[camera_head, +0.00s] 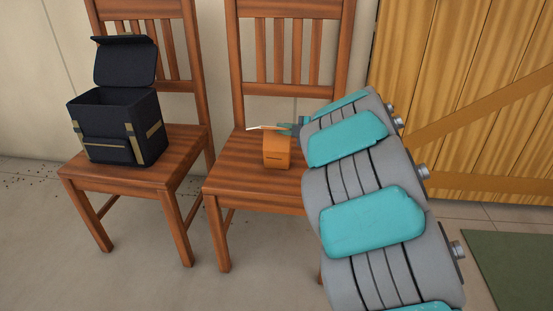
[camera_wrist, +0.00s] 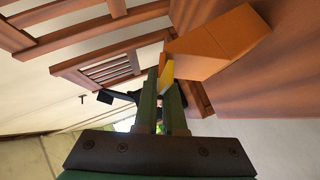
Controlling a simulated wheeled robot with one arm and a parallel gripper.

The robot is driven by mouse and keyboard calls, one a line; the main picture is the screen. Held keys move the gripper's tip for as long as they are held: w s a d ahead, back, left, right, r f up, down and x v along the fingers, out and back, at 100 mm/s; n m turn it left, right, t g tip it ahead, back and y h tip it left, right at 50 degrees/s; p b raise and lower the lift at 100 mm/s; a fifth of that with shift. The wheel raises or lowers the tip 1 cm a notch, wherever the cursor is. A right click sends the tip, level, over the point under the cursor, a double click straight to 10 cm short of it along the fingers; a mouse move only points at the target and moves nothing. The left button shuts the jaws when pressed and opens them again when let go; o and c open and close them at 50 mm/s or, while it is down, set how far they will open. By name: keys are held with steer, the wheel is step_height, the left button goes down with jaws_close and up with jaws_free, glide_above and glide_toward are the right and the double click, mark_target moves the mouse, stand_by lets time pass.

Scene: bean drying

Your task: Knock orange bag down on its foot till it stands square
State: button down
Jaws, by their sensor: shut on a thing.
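The orange bag (camera_head: 277,152) is a small box-shaped bag at the seat of the right chair, roughly upright in the head view. A pale flap or edge (camera_head: 262,127) shows at its top. My gripper (camera_head: 294,127) reaches in from the right at the bag's top. In the wrist view my gripper (camera_wrist: 161,88) is shut on a thin yellow part (camera_wrist: 167,72) joined to the orange bag (camera_wrist: 215,45). The bag's body lies beyond the fingertips there, to the upper right. Whether its whole foot touches the seat cannot be told.
The right chair (camera_head: 232,160) has a slatted back behind the bag. A left chair (camera_head: 180,143) holds a black bag (camera_head: 115,128) with its lid up. A wooden door (camera_head: 500,120) stands at the right, and a green mat (camera_head: 515,265) lies on the floor.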

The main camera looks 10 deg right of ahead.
steer(key=shift+f+p, duration=0.1)
steer(key=shift+p, duration=0.2)
steer(key=c, duration=0.9)
jaws_free()
steer(key=v, duration=1.2)
steer(key=shift+d, duration=0.1)
